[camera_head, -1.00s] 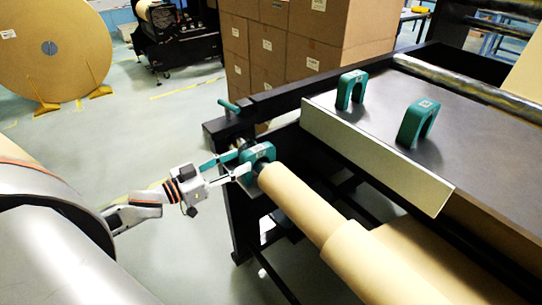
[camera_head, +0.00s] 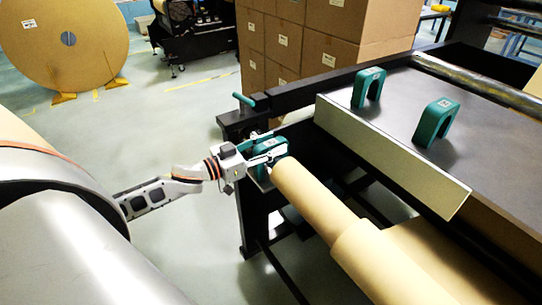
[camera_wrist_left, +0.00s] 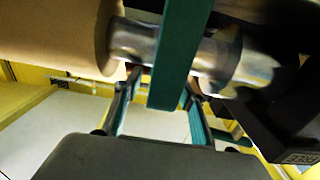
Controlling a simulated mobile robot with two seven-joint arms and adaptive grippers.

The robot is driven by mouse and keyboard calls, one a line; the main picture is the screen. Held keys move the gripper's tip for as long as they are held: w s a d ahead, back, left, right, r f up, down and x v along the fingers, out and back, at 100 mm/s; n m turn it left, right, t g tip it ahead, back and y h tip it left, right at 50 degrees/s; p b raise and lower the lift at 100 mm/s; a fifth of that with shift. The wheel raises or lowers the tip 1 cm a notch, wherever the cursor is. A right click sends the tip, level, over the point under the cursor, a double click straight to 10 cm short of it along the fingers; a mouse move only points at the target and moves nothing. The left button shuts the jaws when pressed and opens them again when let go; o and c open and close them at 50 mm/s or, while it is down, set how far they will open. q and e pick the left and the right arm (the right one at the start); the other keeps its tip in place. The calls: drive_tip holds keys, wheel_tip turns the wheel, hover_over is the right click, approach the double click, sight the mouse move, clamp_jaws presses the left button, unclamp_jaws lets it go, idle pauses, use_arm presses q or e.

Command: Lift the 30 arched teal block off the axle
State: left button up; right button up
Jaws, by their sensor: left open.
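In the left wrist view the teal block (camera_wrist_left: 173,55) hangs upright across the bare metal axle (camera_wrist_left: 135,42). My left gripper (camera_head: 266,153) is at the block, its fingers open on either side of it. In the left wrist view the left gripper (camera_wrist_left: 163,88) shows a gap at the left finger; whether the right finger touches cannot be told. My right gripper is not in view.
Two more arched teal blocks, one farther (camera_head: 368,87) and one nearer (camera_head: 435,122), stand on the dark machine table (camera_head: 395,108). The kraft roll (camera_head: 312,200) runs beside a pale plate (camera_head: 385,155). The black frame (camera_head: 250,205) stands close to my gripper.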

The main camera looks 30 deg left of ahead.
use_arm(q)
clamp_jaws()
drive_tip(key=shift+r, duration=0.1)
